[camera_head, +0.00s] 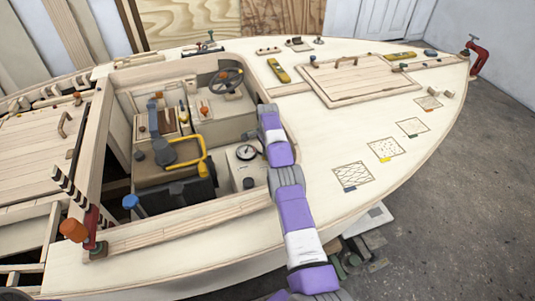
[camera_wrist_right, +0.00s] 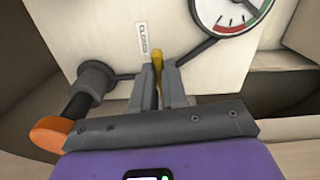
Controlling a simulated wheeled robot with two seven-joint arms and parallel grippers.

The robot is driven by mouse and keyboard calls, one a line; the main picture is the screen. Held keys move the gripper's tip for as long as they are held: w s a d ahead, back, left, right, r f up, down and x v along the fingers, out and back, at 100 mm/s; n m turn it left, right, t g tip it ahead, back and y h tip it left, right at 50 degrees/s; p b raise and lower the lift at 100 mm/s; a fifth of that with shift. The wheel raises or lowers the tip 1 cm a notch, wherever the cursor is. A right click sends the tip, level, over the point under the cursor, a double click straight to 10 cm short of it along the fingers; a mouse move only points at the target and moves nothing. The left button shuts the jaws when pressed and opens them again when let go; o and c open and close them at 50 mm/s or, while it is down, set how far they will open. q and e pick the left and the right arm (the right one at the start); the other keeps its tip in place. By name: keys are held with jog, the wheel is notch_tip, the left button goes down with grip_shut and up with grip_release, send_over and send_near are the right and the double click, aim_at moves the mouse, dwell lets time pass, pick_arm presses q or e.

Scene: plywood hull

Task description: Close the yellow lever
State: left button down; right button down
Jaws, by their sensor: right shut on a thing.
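The yellow lever (camera_wrist_right: 157,57) shows in the right wrist view as a small yellow piece between my fingertips, just right of an upright white label (camera_wrist_right: 143,40) that appears to read "CLOSED". My right gripper (camera_wrist_right: 160,72) is shut on the lever. The fingers hide most of the lever, so its full angle is hard to tell. In the head view my purple and white right arm reaches from the bottom over the cockpit's right edge; its fingers and the lever are hidden there. My left gripper is in neither view.
A round gauge (camera_wrist_right: 232,12) is right of the fingers; it also shows in the head view (camera_head: 245,152). A dark pipe (camera_wrist_right: 92,82) and an orange knob (camera_wrist_right: 50,133) are left of my gripper. The cockpit holds a yellow-railed seat (camera_head: 190,155) and a steering wheel (camera_head: 227,79).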

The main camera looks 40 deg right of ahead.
jog(key=c, duration=1.2)
grip_release()
jog(key=shift+o, duration=0.2)
jog(key=shift+r, duration=0.1)
notch_tip(320, 180, up, 8)
jog(key=p, duration=0.5)
jog(key=shift+f+p, duration=0.25)
jog(key=shift+p, duration=0.05)
